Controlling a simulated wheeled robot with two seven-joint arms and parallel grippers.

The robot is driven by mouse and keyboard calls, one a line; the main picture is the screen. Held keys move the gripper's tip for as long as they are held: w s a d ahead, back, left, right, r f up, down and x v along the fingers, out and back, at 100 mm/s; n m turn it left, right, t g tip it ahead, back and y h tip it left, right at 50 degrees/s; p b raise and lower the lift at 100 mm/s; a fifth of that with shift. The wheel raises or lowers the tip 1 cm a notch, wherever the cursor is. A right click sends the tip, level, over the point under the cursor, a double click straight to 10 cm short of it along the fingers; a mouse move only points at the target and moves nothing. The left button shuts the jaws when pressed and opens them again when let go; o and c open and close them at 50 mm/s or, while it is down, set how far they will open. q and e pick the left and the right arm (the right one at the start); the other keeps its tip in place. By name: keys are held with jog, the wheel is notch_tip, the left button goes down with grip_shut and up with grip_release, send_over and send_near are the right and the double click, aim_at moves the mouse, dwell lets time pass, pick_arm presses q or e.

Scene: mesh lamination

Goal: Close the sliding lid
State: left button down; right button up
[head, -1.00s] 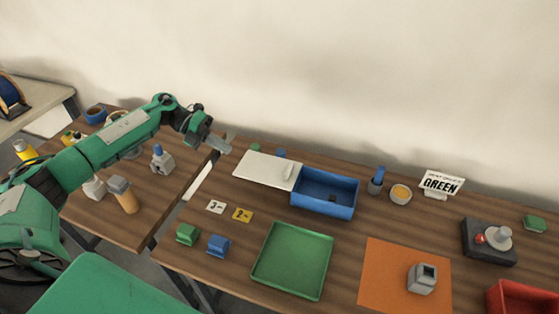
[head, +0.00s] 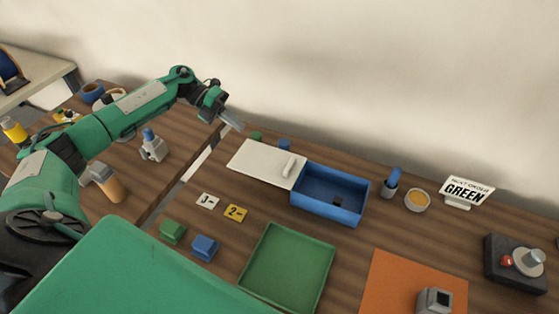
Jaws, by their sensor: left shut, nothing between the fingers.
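The sliding lid (head: 258,163) is a flat white panel with a small white handle (head: 289,166) near its right end. It lies to the left of the blue box (head: 332,207), whose top is open; a small dark item shows inside. My left gripper (head: 234,124) is shut and empty, above the table's back edge, just behind the lid's far left corner and apart from it. My right gripper is not in view.
A green tray (head: 287,268), an orange mat (head: 398,283) and green and blue blocks (head: 204,248) lie in front. A cup (head: 417,200), a sign (head: 467,191) and a joystick box (head: 516,265) stand right. A gap separates the two tables.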

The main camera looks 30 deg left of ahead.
aim_at(287, 166)
pick_arm(q)
jog(key=f+b, duration=0.3)
jog(key=f, duration=0.1)
jog(key=shift+w, duration=0.3)
jog(key=shift+f+b, duration=0.45)
jog(key=shift+f, duration=0.05)
jog(key=shift+d+f+p, duration=0.1)
jog(key=shift+d+p, duration=0.25)
jog(key=shift+d, duration=0.2)
jog(key=p+x, duration=0.2)
jog(key=x, duration=0.2)
jog(key=r+p+x, duration=0.1)
jog(key=p+x, duration=0.1)
jog(key=x, duration=0.2)
jog(key=d+p+x, duration=0.1)
jog(key=p+x, duration=0.1)
jog(key=x, duration=0.2)
jog(key=shift+d+r, duration=0.1)
jog(key=shift+r, duration=0.05)
jog(key=w+d, duration=0.1)
jog(key=d, duration=2)
jog(key=shift+d, duration=0.3)
